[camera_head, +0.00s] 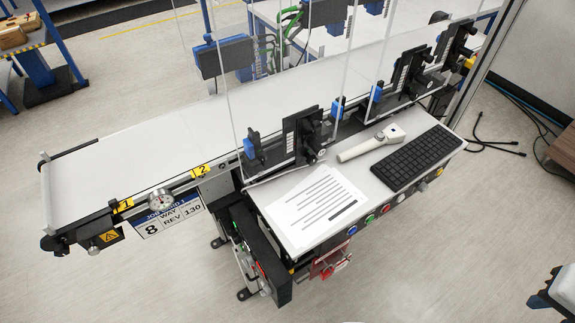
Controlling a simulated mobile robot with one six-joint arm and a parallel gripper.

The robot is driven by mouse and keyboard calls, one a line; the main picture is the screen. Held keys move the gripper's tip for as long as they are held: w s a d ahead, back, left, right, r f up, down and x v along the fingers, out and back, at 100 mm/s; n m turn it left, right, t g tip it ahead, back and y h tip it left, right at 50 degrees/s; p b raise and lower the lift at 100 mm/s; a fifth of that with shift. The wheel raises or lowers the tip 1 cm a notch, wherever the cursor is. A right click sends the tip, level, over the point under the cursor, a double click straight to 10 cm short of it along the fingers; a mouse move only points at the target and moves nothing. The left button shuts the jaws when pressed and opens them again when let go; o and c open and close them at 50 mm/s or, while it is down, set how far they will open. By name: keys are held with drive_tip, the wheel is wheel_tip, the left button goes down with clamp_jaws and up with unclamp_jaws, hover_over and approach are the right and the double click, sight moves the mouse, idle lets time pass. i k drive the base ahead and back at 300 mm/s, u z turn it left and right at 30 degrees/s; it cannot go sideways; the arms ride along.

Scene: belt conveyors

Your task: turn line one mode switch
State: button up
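A belt conveyor (130,165) with a pale belt runs from the lower left to the upper right. A grey control shelf (345,180) is fixed to its near side. The shelf's front edge carries a row of small controls, among them a blue button (352,230), a green button (369,219) and a red button (386,209). A dark, knob-like control (421,187) sits farther right in the row. It may be the mode switch, but it is too small to read its label or position. My gripper is not in view.
A printed sheet (315,207), a handheld scanner (371,142) and a black keyboard (417,158) lie on the shelf. Clear upright panels stand behind them. A sign (167,216) hangs from the belt's side. Loose cables (495,147) lie at right. The floor in front is mostly free.

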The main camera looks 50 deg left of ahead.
sight(267, 291)
drive_tip(key=z, duration=0.15)
drive_tip(key=k, duration=0.55)
drive_tip(key=u, duration=2.7)
